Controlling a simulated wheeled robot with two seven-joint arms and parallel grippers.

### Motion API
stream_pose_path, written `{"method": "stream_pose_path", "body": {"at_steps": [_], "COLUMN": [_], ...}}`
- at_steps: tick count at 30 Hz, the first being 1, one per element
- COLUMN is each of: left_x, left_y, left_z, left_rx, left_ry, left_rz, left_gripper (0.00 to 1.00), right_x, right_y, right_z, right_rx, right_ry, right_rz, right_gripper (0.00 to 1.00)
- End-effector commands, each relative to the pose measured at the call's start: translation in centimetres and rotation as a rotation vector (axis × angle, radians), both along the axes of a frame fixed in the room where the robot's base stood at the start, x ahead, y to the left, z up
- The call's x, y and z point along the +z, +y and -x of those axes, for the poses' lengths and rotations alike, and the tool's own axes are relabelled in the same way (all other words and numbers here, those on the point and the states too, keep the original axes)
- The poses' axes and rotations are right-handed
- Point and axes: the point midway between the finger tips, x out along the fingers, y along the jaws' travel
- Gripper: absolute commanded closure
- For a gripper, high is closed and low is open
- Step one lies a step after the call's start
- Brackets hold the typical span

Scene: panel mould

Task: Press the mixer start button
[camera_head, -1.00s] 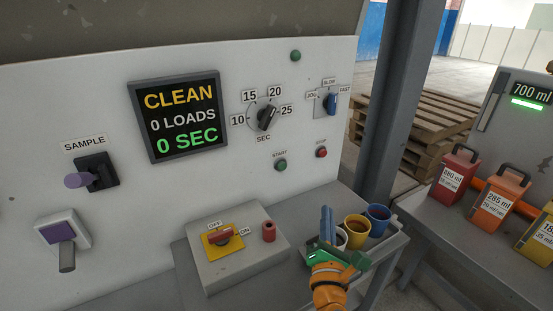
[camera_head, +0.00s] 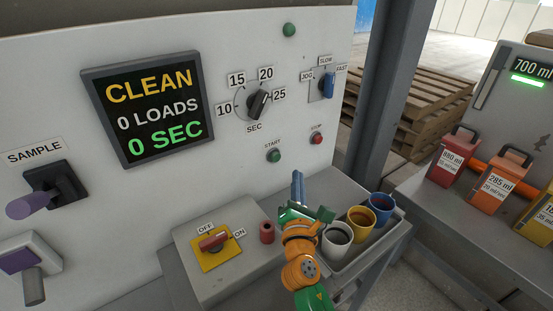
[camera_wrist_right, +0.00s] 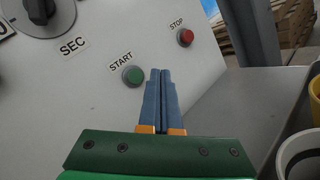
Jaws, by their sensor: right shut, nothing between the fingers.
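The green START button (camera_head: 273,156) is on the white panel (camera_head: 225,60), below the SEC dial, with its label above it. It also shows in the right wrist view (camera_wrist_right: 133,75), just left of my fingertips. My right gripper (camera_head: 297,174) is shut and empty, its blue fingers together, below and to the right of the button. In the right wrist view the fingertips (camera_wrist_right: 160,72) appear apart from the button, but the gap in depth is hard to judge. The display (camera_head: 147,108) reads CLEAN, 0 LOADS, 0 SEC. My left gripper is out of view.
The red STOP button (camera_head: 316,138) is right of START. The rotary SEC dial (camera_head: 257,103) and speed knob (camera_head: 327,85) are above. A grey box with a red switch (camera_head: 213,241) stands below. White (camera_head: 337,238), yellow (camera_head: 361,220) and blue (camera_head: 381,207) cups stand to the right.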

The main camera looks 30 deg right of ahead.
Motion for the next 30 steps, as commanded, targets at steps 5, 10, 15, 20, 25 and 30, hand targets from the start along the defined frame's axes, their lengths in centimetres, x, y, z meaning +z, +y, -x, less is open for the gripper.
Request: {"method": "stream_pose_path", "body": {"at_steps": [5, 10, 15, 20, 25, 30], "left_x": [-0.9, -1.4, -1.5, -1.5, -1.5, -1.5], "left_y": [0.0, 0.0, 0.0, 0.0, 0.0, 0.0], "left_z": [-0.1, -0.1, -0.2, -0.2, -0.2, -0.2], "left_rx": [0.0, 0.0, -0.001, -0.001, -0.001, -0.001], "left_ry": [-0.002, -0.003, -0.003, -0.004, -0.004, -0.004], "left_rz": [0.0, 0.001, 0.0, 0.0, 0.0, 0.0], "left_gripper": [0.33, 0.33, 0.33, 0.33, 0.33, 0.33], "right_x": [-0.1, -0.2, 0.0, 0.0, 0.0, 0.0], "right_y": [0.2, 0.4, 0.4, 0.4, 0.4, 0.4], "right_z": [-2.6, -4.5, -5.3, -5.4, -5.4, -5.4], "right_rx": [0.0, 0.0, 0.0, 0.0, 0.0, 0.0], "right_ry": [-0.002, -0.001, -0.001, -0.001, -0.001, -0.001], "right_rz": [-0.001, -0.002, -0.001, -0.001, -0.001, -0.001], "right_gripper": [1.0, 1.0, 1.0, 1.0, 1.0, 1.0]}}
